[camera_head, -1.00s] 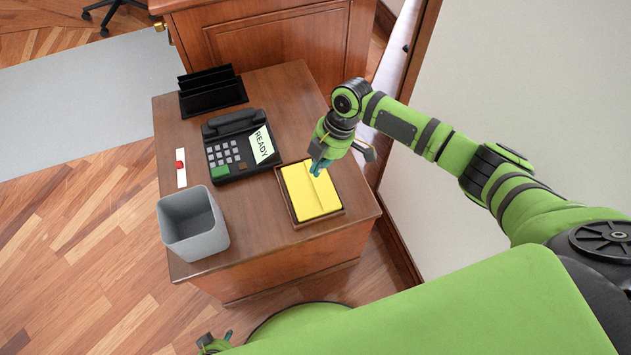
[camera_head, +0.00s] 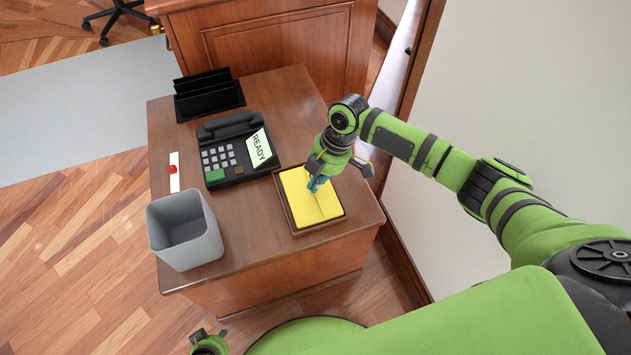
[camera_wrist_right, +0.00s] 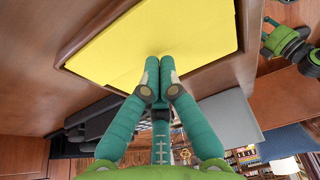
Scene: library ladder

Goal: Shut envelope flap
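The yellow envelope (camera_head: 301,205) lies flat in a shallow wooden tray (camera_head: 291,229) on the desk. A crease line runs lengthwise along it near its middle, and how far the flap stands up is hard to tell. It also fills the top of the right wrist view (camera_wrist_right: 165,30). My right gripper (camera_head: 315,185) points down over the envelope. In the wrist view its two teal fingertips (camera_wrist_right: 160,72) are together with nothing visible between them, at the yellow surface; contact is unclear. My left gripper (camera_head: 208,345) is partly visible at the bottom edge, away from the desk.
A desk phone (camera_head: 236,150) with a "READY" display stands left of the tray. A grey bin (camera_head: 184,230) is at the desk's front left. A black file rack (camera_head: 208,95) stands at the back, and a white strip with a red piece (camera_head: 173,170) lies at the left.

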